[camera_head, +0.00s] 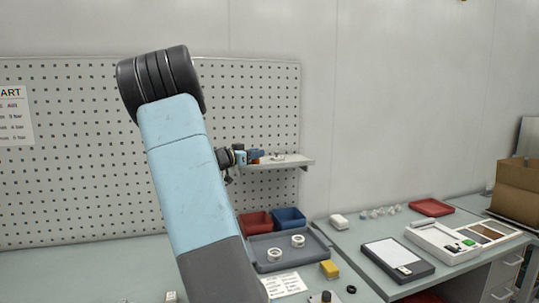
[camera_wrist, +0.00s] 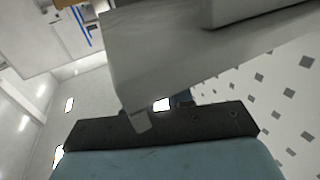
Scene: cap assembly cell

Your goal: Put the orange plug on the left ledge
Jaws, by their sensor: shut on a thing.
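My gripper (camera_head: 258,155) is at the pegboard's right side, just above the near part of a pale ledge (camera_head: 295,162). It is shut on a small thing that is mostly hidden. A trace of orange at its tip fits the orange plug, but its shape cannot be made out. Whether the plug touches the ledge cannot be told. A small pale item lies on the ledge beside the gripper. No second ledge shows; my arm covers part of the pegboard. In the wrist view, a large grey surface blocks most of the fingertip area.
Below the ledge are a red bin (camera_head: 255,222), a blue bin (camera_head: 289,217) and a grey tray (camera_head: 265,262) with two white rings. A yellow block (camera_head: 329,269) lies nearby. The side bench at right holds a clipboard (camera_head: 398,258) and a white case (camera_head: 425,240).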

